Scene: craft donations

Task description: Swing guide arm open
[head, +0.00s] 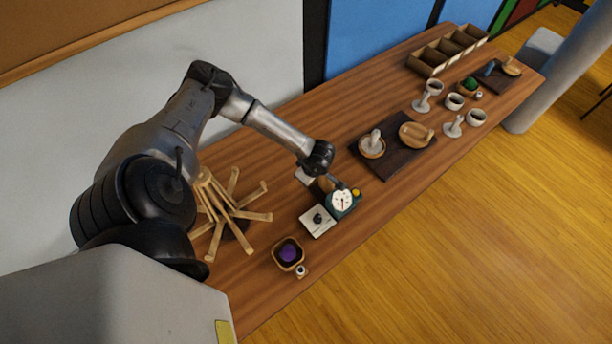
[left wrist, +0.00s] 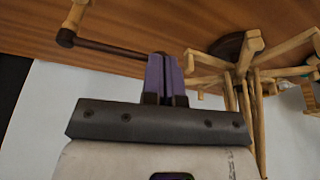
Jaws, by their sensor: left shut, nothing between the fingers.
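The dark base with a white round dial (head: 341,202) stands on the wooden table, close under the end of my left arm in the head view. In the left wrist view a thin dark rod (left wrist: 105,47) runs from a wooden piece (left wrist: 73,18) at the upper left toward my fingertips; it looks like the guide arm. My left gripper (left wrist: 165,58) is shut and empty, its purple fingers at or very near the rod's right end. I cannot tell whether they touch. In the head view my arm's end largely hides the gripper. My right gripper is in neither view.
A wooden swift with spread arms (head: 232,205) stands close left; it also shows in the wrist view (left wrist: 243,55). A white plate with a dark knob (head: 318,221) and a bowl with a purple ball (head: 288,253) sit nearby. A dark board (head: 393,160) lies farther right.

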